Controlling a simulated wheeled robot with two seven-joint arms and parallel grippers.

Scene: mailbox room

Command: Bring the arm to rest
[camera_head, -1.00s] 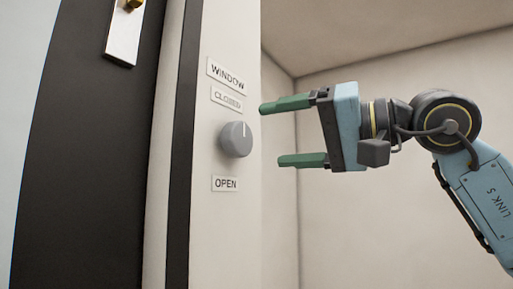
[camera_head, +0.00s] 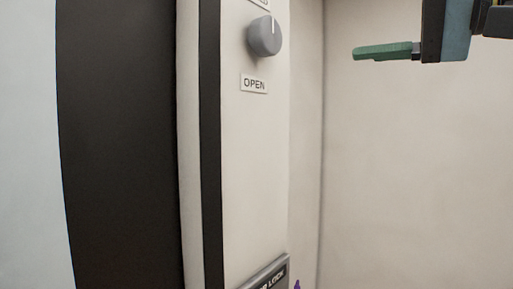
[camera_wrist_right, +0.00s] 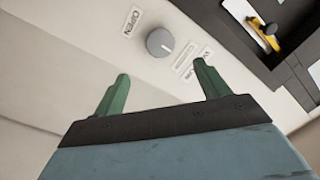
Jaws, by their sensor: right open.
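My right gripper (camera_wrist_right: 160,90) is open and empty in the right wrist view, with its two green fingers apart. In the head view only its lower green finger and part of its blue body show at the top right; the upper finger is out of the picture. A grey round knob (camera_head: 265,36) sits on the white panel (camera_head: 255,170), left of the gripper and apart from it. The knob also shows in the right wrist view (camera_wrist_right: 160,42), beyond the fingers. My left gripper is not in view.
An OPEN label (camera_head: 254,84) is below the knob. A grey plate with partly cut-off lettering (camera_head: 265,275) is at the panel's bottom. A dark door-like surface (camera_head: 120,150) stands at the left. A yellow-and-white fitting (camera_wrist_right: 258,32) shows in the right wrist view.

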